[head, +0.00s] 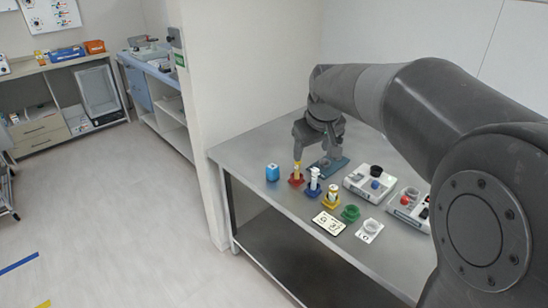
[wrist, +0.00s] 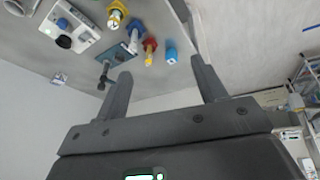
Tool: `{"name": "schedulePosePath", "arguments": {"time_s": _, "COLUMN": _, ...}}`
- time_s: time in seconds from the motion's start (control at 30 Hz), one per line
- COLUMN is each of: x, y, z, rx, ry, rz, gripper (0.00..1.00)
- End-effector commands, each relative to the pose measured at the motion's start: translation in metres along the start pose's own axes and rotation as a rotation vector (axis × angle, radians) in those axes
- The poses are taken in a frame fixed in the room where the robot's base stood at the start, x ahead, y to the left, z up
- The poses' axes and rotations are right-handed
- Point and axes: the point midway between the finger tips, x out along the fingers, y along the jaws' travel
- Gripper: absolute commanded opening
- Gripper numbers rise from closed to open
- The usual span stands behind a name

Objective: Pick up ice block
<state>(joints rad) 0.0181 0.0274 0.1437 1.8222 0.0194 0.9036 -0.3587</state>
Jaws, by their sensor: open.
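The ice block appears to be the small blue block (head: 272,172) standing upright at the left end of the metal table in the head view. It also shows in the wrist view as a blue block (wrist: 171,55), between the two fingertips in the picture but apart from them. My gripper (head: 312,152) hangs over the table behind the row of small items, to the right of the blue block. In the wrist view my gripper (wrist: 161,68) has its fingers spread wide, with nothing held between them.
Right of the block stand a red-based item (head: 296,176), a white-and-blue item (head: 313,183) and a yellow-based item (head: 332,196). A blue plate with a dark stand (head: 331,166) lies behind them. Boxed devices (head: 370,183) stand farther right. The table's left edge is close to the block.

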Motion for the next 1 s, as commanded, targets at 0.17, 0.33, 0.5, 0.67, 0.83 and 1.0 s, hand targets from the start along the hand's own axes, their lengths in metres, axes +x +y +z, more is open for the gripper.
{"name": "schedulePosePath", "arguments": {"time_s": 0.17, "x": 0.047, "y": 0.008, "z": -0.049, "rx": -0.08, "ry": -0.007, "rz": -0.045, "gripper": 0.65}}
{"name": "schedulePosePath", "arguments": {"time_s": 0.33, "x": 0.095, "y": 0.013, "z": -0.088, "rx": -0.15, "ry": -0.006, "rz": -0.091, "gripper": 0.65}}
{"name": "schedulePosePath", "arguments": {"time_s": 0.5, "x": 0.149, "y": 0.017, "z": -0.121, "rx": -0.212, "ry": 0.002, "rz": -0.139, "gripper": 0.65}}
{"name": "schedulePosePath", "arguments": {"time_s": 0.67, "x": 0.203, "y": 0.019, "z": -0.144, "rx": -0.262, "ry": 0.013, "rz": -0.185, "gripper": 0.65}}
{"name": "schedulePosePath", "arguments": {"time_s": 0.83, "x": 0.254, "y": 0.021, "z": -0.16, "rx": -0.3, "ry": 0.028, "rz": -0.225, "gripper": 0.65}}
{"name": "schedulePosePath", "arguments": {"time_s": 1.0, "x": 0.282, "y": 0.022, "z": -0.167, "rx": -0.32, "ry": 0.039, "rz": -0.246, "gripper": 0.65}}
